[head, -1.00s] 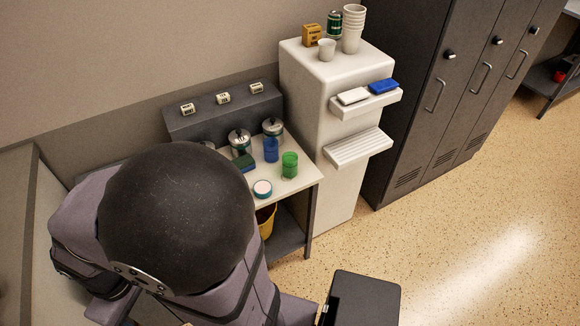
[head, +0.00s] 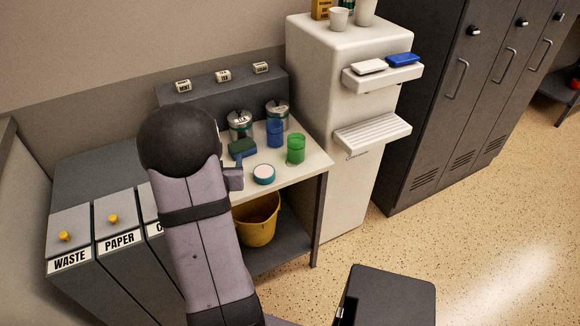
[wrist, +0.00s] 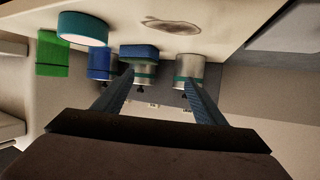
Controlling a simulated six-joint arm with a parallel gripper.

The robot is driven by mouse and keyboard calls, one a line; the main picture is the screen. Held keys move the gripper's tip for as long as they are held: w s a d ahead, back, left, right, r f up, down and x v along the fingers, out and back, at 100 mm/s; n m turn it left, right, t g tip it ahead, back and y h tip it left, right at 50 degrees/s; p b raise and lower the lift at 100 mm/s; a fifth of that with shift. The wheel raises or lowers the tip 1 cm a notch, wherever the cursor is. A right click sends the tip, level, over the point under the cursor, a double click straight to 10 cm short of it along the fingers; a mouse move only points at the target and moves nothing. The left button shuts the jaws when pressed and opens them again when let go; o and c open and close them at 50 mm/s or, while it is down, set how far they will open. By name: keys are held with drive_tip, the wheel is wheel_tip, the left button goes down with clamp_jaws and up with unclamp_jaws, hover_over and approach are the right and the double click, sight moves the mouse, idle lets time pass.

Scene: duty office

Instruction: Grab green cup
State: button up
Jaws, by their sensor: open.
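The green cup (head: 296,149) stands upright near the right front edge of the small table in the head view. It also shows at the left of the wrist view (wrist: 52,55), where the scene appears upside down. My gripper (wrist: 158,80) is open and empty. Its fingers point towards the sponge and canisters, and the green cup lies outside them to the left.
A blue cup (head: 275,133) stands beside the green one, with a teal round tin (head: 264,174) in front. A blue-green sponge (head: 242,148) and metal canisters (head: 240,124) stand farther left and back. A white dispenser (head: 335,140) rises close on the right.

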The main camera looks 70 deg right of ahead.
sight(293, 149)
drive_tip(key=s+d+m+g+h+b, duration=0.1)
drive_tip(key=s+d, duration=0.1)
drive_tip(key=s, duration=0.1)
drive_tip(key=s+d+f+m+g+h+b, duration=0.1)
drive_tip(key=s+d, duration=0.1)
drive_tip(key=s, duration=0.1)
drive_tip(key=s+d+f+h, duration=0.1)
drive_tip(key=s+d, duration=0.1)
drive_tip(key=s, duration=0.1)
drive_tip(key=shift+s+d+f+m+g+h+b, duration=0.1)
drive_tip(key=shift+s+d+m+g+h+b, duration=0.2)
drive_tip(key=shift+s+d+m+g+b, duration=0.1)
drive_tip(key=s, duration=0.2)
drive_tip(key=s+d+m+g+h+b, duration=0.1)
drive_tip(key=s, duration=0.1)
drive_tip(key=s+d+g+h, duration=0.1)
drive_tip(key=s, duration=0.2)
drive_tip(key=shift+d+m+b, duration=0.2)
drive_tip(key=shift+m+b, duration=0.1)
drive_tip(key=shift+b, duration=0.05)
drive_tip(key=shift+s+d+r+g, duration=0.1)
drive_tip(key=shift+s+r+g, duration=0.25)
drive_tip(key=shift+g, duration=0.05)
drive_tip(key=shift+w+d+f+p, duration=0.1)
drive_tip(key=shift+w+d+p, duration=0.05)
drive_tip(key=shift+d, duration=1.65)
drive_tip(key=shift+w+d+f+p, duration=0.1)
drive_tip(key=shift+w+d+p, duration=0.05)
drive_tip(key=shift+d, duration=1.65)
drive_tip(key=c, duration=1.1)
